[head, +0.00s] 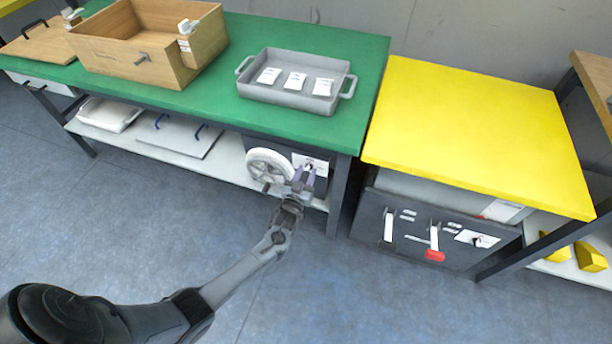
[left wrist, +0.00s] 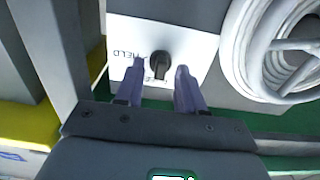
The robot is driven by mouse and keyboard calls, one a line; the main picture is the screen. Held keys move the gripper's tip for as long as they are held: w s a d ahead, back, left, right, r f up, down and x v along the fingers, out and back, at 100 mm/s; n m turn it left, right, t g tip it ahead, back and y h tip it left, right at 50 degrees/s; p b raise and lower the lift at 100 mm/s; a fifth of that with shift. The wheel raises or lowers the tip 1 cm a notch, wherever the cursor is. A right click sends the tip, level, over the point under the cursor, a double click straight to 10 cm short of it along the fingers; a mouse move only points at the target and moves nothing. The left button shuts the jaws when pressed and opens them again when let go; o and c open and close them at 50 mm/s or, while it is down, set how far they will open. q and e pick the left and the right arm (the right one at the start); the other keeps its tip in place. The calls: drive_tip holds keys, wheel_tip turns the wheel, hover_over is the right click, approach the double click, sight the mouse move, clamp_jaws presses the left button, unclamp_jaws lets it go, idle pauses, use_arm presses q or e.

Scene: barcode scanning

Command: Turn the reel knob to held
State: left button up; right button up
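The reel knob (left wrist: 160,65) is a small black knob on a white label plate (left wrist: 190,42) in the left wrist view. The word HELD shows upside down left of the knob; lettering below it is partly hidden by my fingers. My left gripper (left wrist: 160,72) is open, its two purple-grey fingertips apart on either side of the knob. I cannot tell whether they touch it. In the head view my left gripper (head: 306,180) is in front of the reel box under the green table. The white reel (head: 259,160) is just left of it. My right gripper is not in view.
The green table (head: 225,105) stands above the knob, with a grey tray (head: 293,108) and a wooden crate (head: 110,57) on it. A table leg (head: 341,195) is close right of my left gripper. A yellow table (head: 480,130) stands to the right.

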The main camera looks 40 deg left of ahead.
use_arm(q)
drive_tip(key=shift+w, duration=0.3)
drive_tip(key=shift+s, duration=0.1)
drive_tip(key=shift+a, duration=0.1)
drive_tip(key=shift+c, duration=0.6)
clamp_jaws()
